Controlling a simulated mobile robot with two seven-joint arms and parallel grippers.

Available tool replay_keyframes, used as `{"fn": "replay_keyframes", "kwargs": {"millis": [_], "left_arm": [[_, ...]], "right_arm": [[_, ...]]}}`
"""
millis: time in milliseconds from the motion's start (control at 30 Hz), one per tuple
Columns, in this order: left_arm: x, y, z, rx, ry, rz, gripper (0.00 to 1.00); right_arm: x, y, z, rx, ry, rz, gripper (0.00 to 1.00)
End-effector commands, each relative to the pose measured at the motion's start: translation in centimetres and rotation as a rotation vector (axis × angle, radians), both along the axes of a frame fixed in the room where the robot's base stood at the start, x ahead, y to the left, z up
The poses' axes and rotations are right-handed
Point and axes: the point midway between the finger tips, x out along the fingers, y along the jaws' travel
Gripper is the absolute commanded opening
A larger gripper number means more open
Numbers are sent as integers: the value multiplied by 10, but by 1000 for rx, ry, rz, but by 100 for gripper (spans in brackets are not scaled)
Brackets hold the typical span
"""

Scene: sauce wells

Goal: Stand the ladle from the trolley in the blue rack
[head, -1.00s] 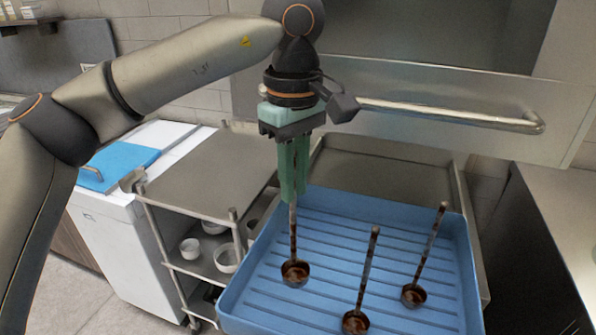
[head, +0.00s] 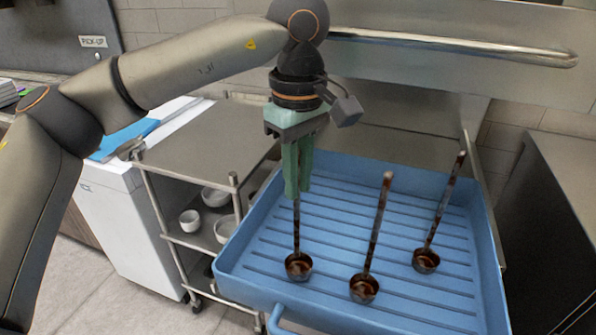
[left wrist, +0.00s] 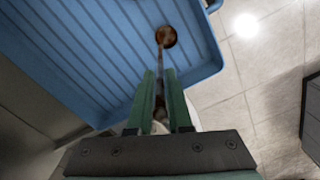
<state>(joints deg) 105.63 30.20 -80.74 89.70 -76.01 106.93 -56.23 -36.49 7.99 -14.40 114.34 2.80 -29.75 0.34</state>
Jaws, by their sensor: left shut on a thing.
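My left gripper (head: 298,192) is shut on the upper handle of a ladle (head: 299,267) with a brown, stained bowl. The ladle hangs upright with its bowl down, over the left part of the blue ridged rack (head: 262,296). I cannot tell whether its bowl touches the rack floor. In the left wrist view the green fingers (left wrist: 164,92) close around the handle, and the ladle's bowl (left wrist: 166,37) shows near the rack's edge. Two similar ladles, a middle one (head: 364,289) and a right one (head: 426,260), stand tilted in the rack. My right gripper is out of view.
A metal trolley (head: 205,150) stands left of the rack, its top bare, with white bowls (head: 189,220) on a lower shelf. A white cabinet (head: 112,220) is farther left. A metal bar (head: 450,45) runs behind. A dark counter (head: 545,230) is at right.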

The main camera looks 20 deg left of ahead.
Motion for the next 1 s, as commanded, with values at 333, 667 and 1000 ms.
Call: {"fn": "replay_keyframes", "kwargs": {"millis": [333,667,1000], "left_arm": [[0,0,-7,-1,-2,1,0],[0,0,-8,0,-1,1,0],[0,0,-11,0,-1,1,0]], "right_arm": [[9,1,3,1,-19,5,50],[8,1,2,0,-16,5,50],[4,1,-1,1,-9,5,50]]}}
